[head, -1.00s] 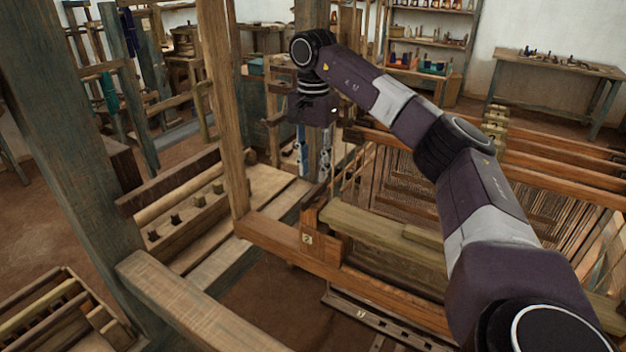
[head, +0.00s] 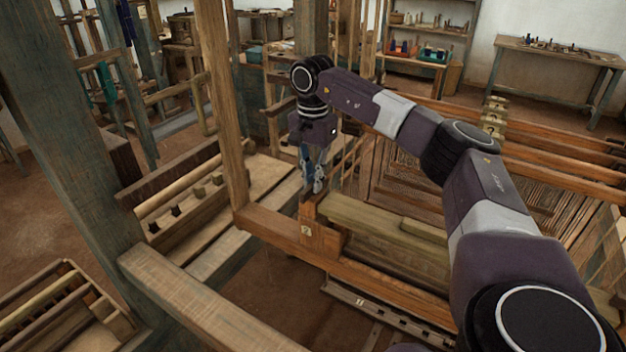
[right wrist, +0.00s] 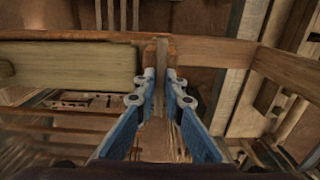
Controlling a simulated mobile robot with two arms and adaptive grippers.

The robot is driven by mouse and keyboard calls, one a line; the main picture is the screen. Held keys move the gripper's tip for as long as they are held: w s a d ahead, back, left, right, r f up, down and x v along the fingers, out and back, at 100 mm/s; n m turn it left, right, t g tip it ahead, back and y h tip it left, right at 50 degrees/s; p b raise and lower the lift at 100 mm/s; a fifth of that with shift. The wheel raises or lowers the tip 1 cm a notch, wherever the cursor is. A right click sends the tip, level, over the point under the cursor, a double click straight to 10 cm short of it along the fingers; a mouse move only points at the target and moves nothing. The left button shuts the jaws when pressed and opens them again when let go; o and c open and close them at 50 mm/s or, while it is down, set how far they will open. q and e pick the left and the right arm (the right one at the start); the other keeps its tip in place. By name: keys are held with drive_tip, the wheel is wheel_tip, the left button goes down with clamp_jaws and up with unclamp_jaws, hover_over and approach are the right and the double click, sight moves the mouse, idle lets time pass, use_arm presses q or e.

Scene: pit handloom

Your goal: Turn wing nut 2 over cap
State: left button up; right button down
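A wooden post with a label reading 2 (head: 307,232) stands at the corner of the loom's front beam in the head view. My right gripper (head: 314,188) points down just over the top of this post. In the right wrist view, its blue fingers with grey tips (right wrist: 159,84) are apart, on either side of a narrow upright wooden piece (right wrist: 161,55). I cannot tell whether the fingers touch the wood. I cannot make out wing nut 2 or its cap as separate parts; they may be hidden by the fingers. My left gripper is not in view.
A pale green-grey beam (head: 385,222) runs right from the post, close beside the gripper. A tall wooden upright (head: 222,100) stands to its left. The front beam (head: 375,288) crosses below, and warp threads (head: 410,185) spread behind under my right arm.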

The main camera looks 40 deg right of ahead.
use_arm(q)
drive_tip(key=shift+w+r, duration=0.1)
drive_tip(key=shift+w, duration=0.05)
use_arm(e)
drive_tip(key=shift+r+m+p, duration=0.1)
drive_tip(key=shift+m+p, duration=0.25)
drive_tip(key=shift+m, duration=0.35)
drive_tip(key=m+p, duration=0.1)
drive_tip(key=m, duration=0.2)
drive_tip(key=m+p, duration=0.1)
drive_tip(key=m, duration=0.7)
drive_tip(key=shift+m+p, duration=0.3)
drive_tip(key=shift+p, duration=0.05)
use_arm(q)
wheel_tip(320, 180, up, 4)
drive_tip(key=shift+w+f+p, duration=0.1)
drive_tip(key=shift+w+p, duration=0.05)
drive_tip(key=shift+p, duration=0.15)
use_arm(e)
drive_tip(key=m, duration=0.4)
drive_tip(key=shift+m, duration=0.4)
drive_tip(key=c, duration=2)
unclamp_jaws()
